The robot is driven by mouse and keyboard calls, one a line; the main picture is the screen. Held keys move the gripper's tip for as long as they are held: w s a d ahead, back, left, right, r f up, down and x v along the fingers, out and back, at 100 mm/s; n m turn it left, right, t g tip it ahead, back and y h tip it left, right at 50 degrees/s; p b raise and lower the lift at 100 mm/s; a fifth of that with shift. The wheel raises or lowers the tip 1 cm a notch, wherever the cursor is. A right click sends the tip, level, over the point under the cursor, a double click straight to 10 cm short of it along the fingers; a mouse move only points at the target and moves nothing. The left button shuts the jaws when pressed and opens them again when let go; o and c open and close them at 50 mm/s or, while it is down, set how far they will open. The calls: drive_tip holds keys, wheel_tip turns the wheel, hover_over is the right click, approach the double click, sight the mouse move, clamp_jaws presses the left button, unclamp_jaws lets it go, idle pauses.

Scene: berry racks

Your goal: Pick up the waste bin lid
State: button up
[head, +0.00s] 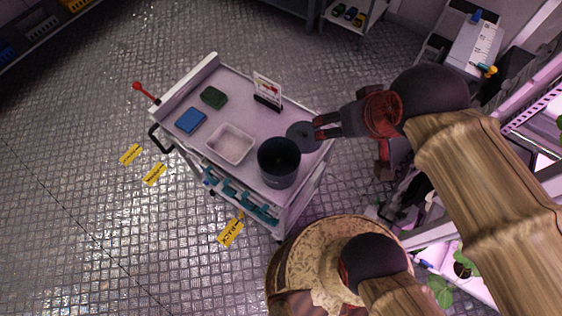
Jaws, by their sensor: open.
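The waste bin lid (299,135) is a flat, dark grey disc on the right part of the cart top, beside the bin. The waste bin (279,167) is a dark, open-topped round container on the cart's near right corner. My gripper (317,128) reaches in from the right and is open, with its fingertips at the lid's right edge. The fingers overlap the lid's edge in this view; I cannot tell whether they touch it.
The cart (245,88) also carries a clear tray (230,144), a blue block (191,120), a green block (213,97) and a small sign (267,87). Yellow floor labels (230,233) lie by the cart. Open floor lies to the left; racks stand at right.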

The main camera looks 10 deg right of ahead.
drive_tip(key=shift+o, duration=0.6)
drive_tip(key=shift+o, duration=0.6)
drive_tip(key=shift+w, duration=0.25)
drive_tip(key=o, duration=0.5)
drive_tip(key=w+f+g+p, duration=0.1)
drive_tip(key=w+f, duration=0.2)
drive_tip(key=w, duration=0.4)
drive_tip(key=shift+w, duration=0.2)
drive_tip(key=shift+o, duration=0.3)
drive_tip(key=w+f+g+p, duration=0.1)
drive_tip(key=w+f, duration=0.4)
drive_tip(key=shift+w+f+p, duration=0.2)
drive_tip(key=shift+w+p, duration=0.1)
drive_tip(key=shift+w, duration=0.05)
drive_tip(key=g+p, duration=0.2)
hover_over(306, 133)
wheel_tip(306, 133, down, 19)
drive_tip(key=shift+s+a+r, duration=0.1)
drive_tip(key=shift+s, duration=0.05)
drive_tip(key=shift+f+b, duration=0.55)
drive_tip(key=shift+f, duration=3.9)
